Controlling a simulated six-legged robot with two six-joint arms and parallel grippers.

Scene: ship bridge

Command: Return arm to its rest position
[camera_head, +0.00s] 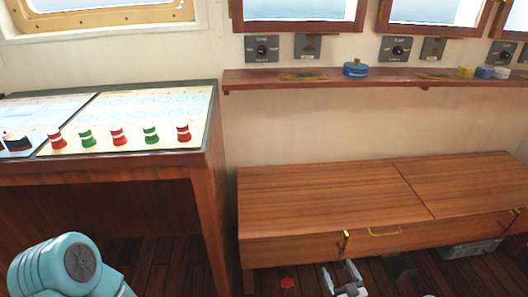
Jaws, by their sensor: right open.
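My right gripper (340,272) shows at the bottom edge, right of centre. Its two pale fingers are apart, with nothing seen between them. It appears in front of the low wooden bench (320,192), below the bench's front edge in the picture. A blue-teal joint of my left arm fills the bottom left corner. My left gripper is not in view.
A chart table (200,170) at left carries charts and several red and green buoy models (117,138). A wall shelf (300,86) holds a blue round container (355,69) and small items. A grey box (470,249) sits under the bench.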

